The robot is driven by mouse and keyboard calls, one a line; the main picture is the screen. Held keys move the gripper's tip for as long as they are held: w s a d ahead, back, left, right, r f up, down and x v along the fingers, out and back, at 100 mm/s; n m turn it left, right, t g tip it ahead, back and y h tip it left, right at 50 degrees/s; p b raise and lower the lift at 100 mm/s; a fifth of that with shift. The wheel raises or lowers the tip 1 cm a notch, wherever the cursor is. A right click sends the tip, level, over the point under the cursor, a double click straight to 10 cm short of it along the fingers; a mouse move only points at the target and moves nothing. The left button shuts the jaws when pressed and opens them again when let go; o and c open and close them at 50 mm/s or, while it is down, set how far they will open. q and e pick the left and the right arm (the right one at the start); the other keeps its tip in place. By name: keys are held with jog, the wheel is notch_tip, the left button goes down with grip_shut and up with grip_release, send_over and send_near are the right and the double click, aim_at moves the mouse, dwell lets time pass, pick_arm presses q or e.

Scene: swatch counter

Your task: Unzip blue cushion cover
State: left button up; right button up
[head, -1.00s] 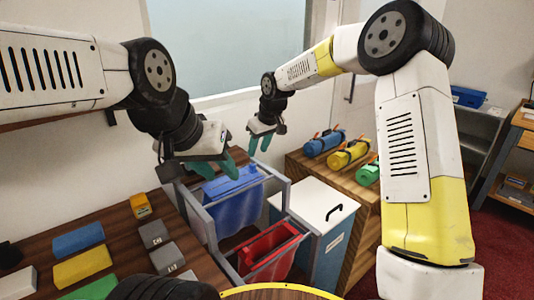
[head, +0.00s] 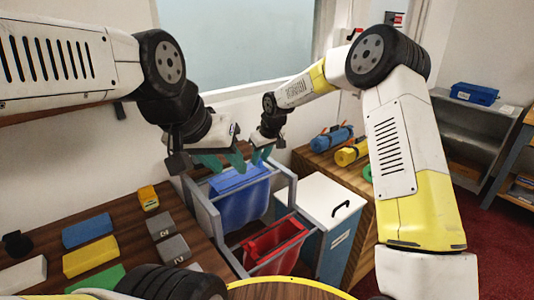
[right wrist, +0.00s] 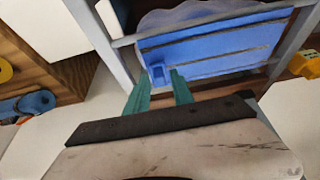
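The blue cushion cover (head: 243,205) hangs in the upper part of a grey rack, with a red cover (head: 275,247) lower down in front. The right wrist view shows the blue cover (right wrist: 215,50) close up, with dark seam lines across it and a small dark blue tab (right wrist: 158,73), apparently the zip pull. My right gripper (right wrist: 160,84) is open, its two green fingertips just short of the tab and roughly either side of it. In the head view my right gripper (head: 262,154) is above the cover's back edge. My left gripper (head: 222,160) looks open and empty above the cover's left side.
The grey rack frame (head: 215,222) surrounds the covers. A white-lidded bin (head: 320,200) stands right of it. Coloured blocks (head: 90,257) lie on the wooden counter at left. Rolled blue (head: 332,138) and yellow (head: 350,153) bundles lie on the wooden unit behind.

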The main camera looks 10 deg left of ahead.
grip_shut()
dwell(1.2)
